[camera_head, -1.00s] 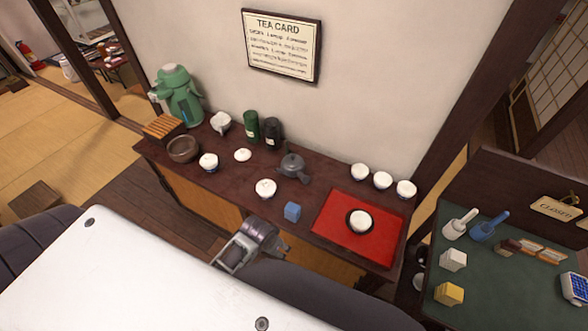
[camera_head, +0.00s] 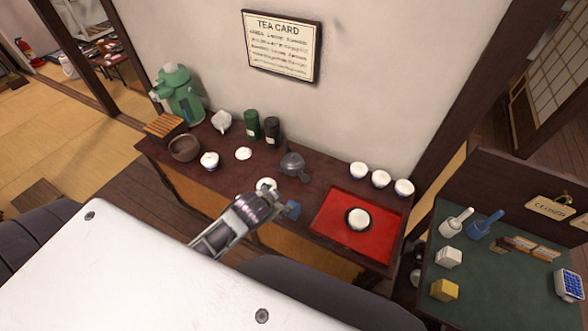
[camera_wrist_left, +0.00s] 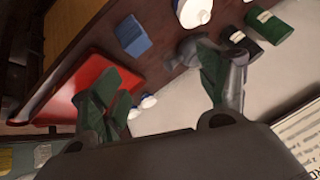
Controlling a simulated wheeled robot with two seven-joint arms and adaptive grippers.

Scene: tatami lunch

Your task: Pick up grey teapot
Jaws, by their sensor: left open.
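The grey teapot (camera_head: 292,163) stands upright on the dark wooden counter, behind the blue cube and right of the dark canisters. In the left wrist view a blurred grey shape that looks like the teapot (camera_wrist_left: 190,46) lies beyond the fingers, beside the right-hand finger and partly hidden by it. My left gripper (camera_head: 212,238) is over the counter's front edge, in front and left of the teapot, apart from it. In the left wrist view its two fingers (camera_wrist_left: 160,88) are spread with nothing held between them. My right gripper is in neither view.
A blue cube (camera_head: 293,210) and a white lidded cup (camera_head: 266,183), partly covered by my left wrist, stand in front of the teapot. Green (camera_head: 252,125) and black (camera_head: 272,131) canisters stand behind. A red tray (camera_head: 335,238) lies to the right, with several white cups nearby.

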